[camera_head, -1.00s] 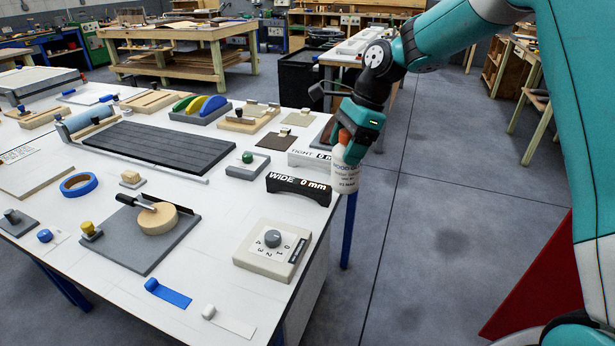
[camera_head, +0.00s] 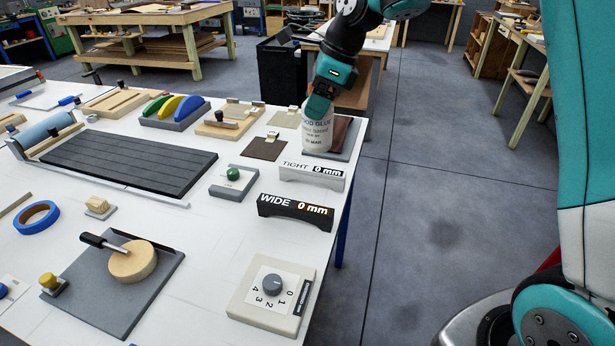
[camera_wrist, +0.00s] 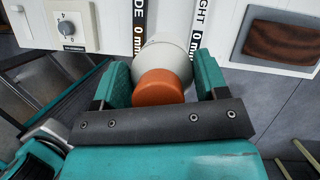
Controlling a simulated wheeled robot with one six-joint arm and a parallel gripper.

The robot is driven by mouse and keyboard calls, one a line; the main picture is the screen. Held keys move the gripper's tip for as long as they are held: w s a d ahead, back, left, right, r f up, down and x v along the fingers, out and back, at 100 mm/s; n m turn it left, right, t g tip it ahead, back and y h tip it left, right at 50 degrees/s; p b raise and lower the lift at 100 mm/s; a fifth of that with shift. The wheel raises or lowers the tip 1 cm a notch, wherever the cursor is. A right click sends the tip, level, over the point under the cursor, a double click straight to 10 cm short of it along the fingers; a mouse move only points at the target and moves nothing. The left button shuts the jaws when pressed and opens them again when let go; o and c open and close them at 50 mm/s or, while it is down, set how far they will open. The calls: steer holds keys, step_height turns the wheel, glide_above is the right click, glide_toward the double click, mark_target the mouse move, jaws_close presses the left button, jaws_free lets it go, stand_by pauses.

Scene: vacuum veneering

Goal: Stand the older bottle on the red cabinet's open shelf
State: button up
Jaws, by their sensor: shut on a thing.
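My gripper (camera_head: 322,104) is shut on a white glue bottle (camera_head: 317,135) with dark lettering, whose words are partly readable in the head view. The bottle is near the right end of the white table, in front of a dark brown sample block. I cannot tell from the head view whether its base touches anything. In the wrist view the bottle (camera_wrist: 166,62) sits between my gripper's teal fingers (camera_wrist: 160,82), its orange cap (camera_wrist: 163,88) towards the camera. A red edge (camera_head: 549,262) shows low at the right, mostly hidden behind my arm; I cannot tell what it is.
The white table (camera_head: 200,245) holds a TIGHT gauge (camera_head: 311,176), a WIDE gauge (camera_head: 295,211), a dial box (camera_head: 272,290) and a dark slatted mat (camera_head: 130,160). Grey floor (camera_head: 450,210) is clear right of the table. Wooden benches stand behind.

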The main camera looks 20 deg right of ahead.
step_height(320, 180, down, 17)
steer(key=p, duration=0.1)
steer(key=shift+p, duration=0.4)
steer(key=shift+d, duration=0.1)
steer(key=o, duration=1.1)
